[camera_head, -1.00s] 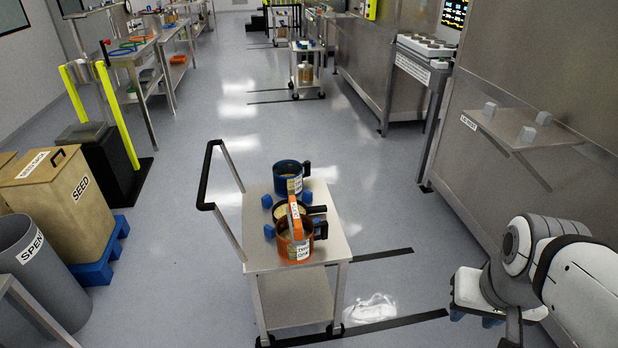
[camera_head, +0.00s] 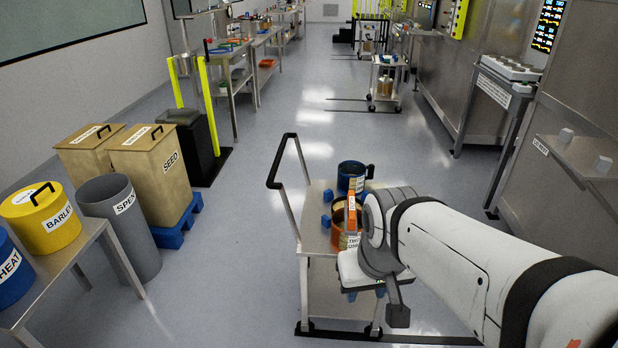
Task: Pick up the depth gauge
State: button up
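I cannot pick out the depth gauge for certain. An orange upright piece with a pale label (camera_head: 351,214) shows at the orange pot (camera_head: 338,240) on the steel cart (camera_head: 316,245); it may be the gauge, but it is small and partly hidden. A blue pot (camera_head: 350,176) stands behind. My gripper (camera_head: 366,294) is in front of the orange pot, over the cart's near right side. Its two blue fingertips point down, apart, with nothing seen between them. My arm hides the cart's right side and part of the pots.
Small blue blocks (camera_head: 327,196) lie on the cart top beside the pots. The cart's black handle (camera_head: 274,170) rises at left. A grey bin (camera_head: 132,222), wooden seed bins (camera_head: 150,165) and a table with a yellow tub (camera_head: 42,222) stand left. Floor between is clear.

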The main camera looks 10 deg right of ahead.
aim_at(350, 220)
jog(key=u, duration=0.05)
jog(key=i, duration=1)
